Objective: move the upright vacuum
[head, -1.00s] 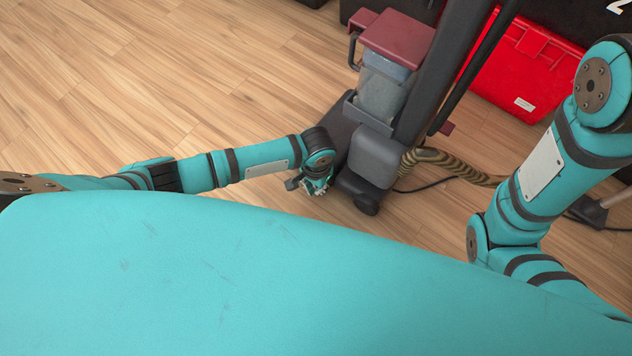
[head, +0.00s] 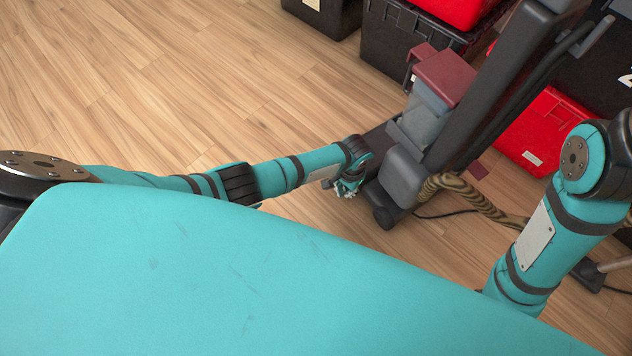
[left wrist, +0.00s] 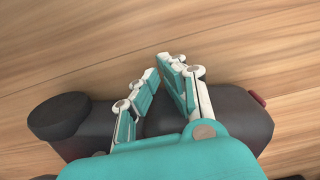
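The upright vacuum (head: 404,178) stands on the wood floor right of centre in the head view, leaning to the right. It has a dark body, a grey-blue canister, a maroon top and a tan ribbed hose. My left gripper (head: 348,187) is low at the left side of its base. In the left wrist view the fingers (left wrist: 160,72) of this gripper converge at their tips over the vacuum's dark base (left wrist: 235,118). They appear closed around a dark part of it, though the contact is largely hidden. My right arm shows at the right, its gripper out of view.
Black totes (head: 405,38) and a red tote (head: 545,135) stand behind and right of the vacuum. A dark foot with a pale tube (head: 612,264) and a dark cord lie at the right, near my right arm. The wood floor (head: 150,90) at the left is clear.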

